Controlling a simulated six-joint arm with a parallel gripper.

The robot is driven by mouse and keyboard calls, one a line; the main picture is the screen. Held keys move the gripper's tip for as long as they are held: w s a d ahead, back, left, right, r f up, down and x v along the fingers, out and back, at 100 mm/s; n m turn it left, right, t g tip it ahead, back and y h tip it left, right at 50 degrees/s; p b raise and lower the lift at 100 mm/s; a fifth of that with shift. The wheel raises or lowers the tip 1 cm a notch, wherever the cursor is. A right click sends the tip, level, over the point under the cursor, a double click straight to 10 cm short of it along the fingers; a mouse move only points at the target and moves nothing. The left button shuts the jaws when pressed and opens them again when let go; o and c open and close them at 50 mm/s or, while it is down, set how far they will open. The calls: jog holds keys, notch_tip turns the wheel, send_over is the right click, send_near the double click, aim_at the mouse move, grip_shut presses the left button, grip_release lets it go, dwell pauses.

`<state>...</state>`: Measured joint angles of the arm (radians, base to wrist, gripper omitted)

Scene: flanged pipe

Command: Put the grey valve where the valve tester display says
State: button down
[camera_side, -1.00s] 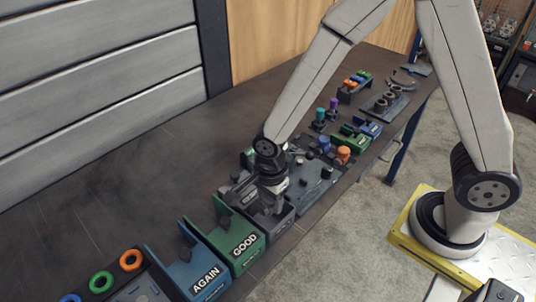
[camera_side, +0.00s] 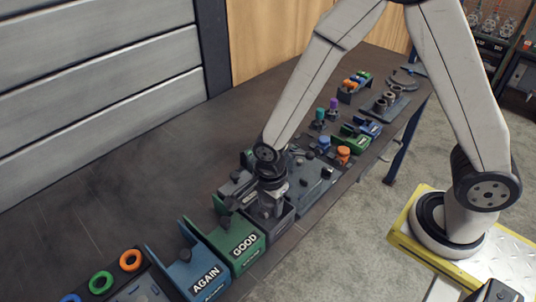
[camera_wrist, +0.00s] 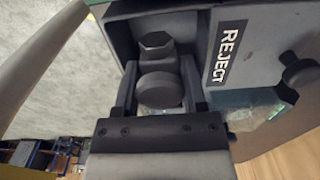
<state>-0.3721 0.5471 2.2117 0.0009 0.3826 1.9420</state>
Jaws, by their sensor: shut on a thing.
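My gripper (camera_wrist: 160,78) is shut on the grey valve (camera_wrist: 159,91), with one finger on each side of its round body. A hexagonal end of the valve shows beyond the round part in the wrist view. The valve is at a dark grey holder labelled REJECT (camera_wrist: 257,38); whether it touches the holder's floor I cannot tell. In the side view my gripper (camera_side: 270,205) is low at the dark holder (camera_side: 282,226), and the valve is hard to make out there. I cannot read any tester display.
A green holder labelled GOOD (camera_side: 238,250) stands beside the dark one, with a blue holder labelled AGAIN (camera_side: 195,272) beyond it. Coloured rings (camera_side: 130,260) lie at the lower left. Several coloured parts stand along the bench toward the back. The bench's left side (camera_side: 120,180) is clear.

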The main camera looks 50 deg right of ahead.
aim_at(271, 214)
jog(key=shift+f, duration=2.05)
dwell(1.0)
jog(key=shift+c, duration=0.3)
grip_release()
jog(key=shift+s, duration=0.1)
jog(key=shift+c, duration=0.7)
jog(key=shift+o, duration=1)
jog(key=shift+s, duration=0.1)
jog(key=shift+r, duration=3.5)
